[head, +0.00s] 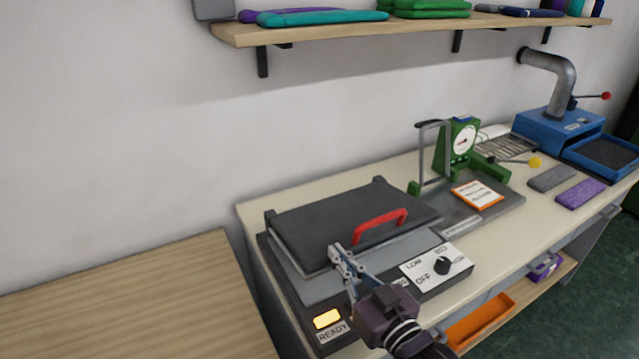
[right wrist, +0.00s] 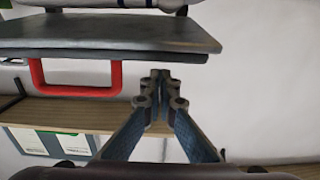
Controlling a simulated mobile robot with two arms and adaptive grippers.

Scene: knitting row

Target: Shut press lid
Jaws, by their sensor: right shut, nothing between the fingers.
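The press (head: 282,285) stands on the bench with its dark lid (head: 335,222) lying low and nearly flat over a grey plate. I cannot tell whether the lid is fully down. A red handle (head: 381,219) stands on the lid's front part; it also shows in the right wrist view (right wrist: 75,91), beside the lid's edge (right wrist: 100,45). My right gripper (head: 340,252) is shut and empty at the lid's front edge, left of the handle and apart from it. Its fingertips also show in the right wrist view (right wrist: 160,78); contact with the lid is unclear. My left gripper is out of view.
The press front has a lit READY lamp (head: 327,318) and a dial (head: 443,265). A green gauge stand (head: 458,145) and a blue machine (head: 557,130) stand farther right. A wooden table (head: 130,300) on the left is clear. A loaded shelf (head: 400,28) hangs above.

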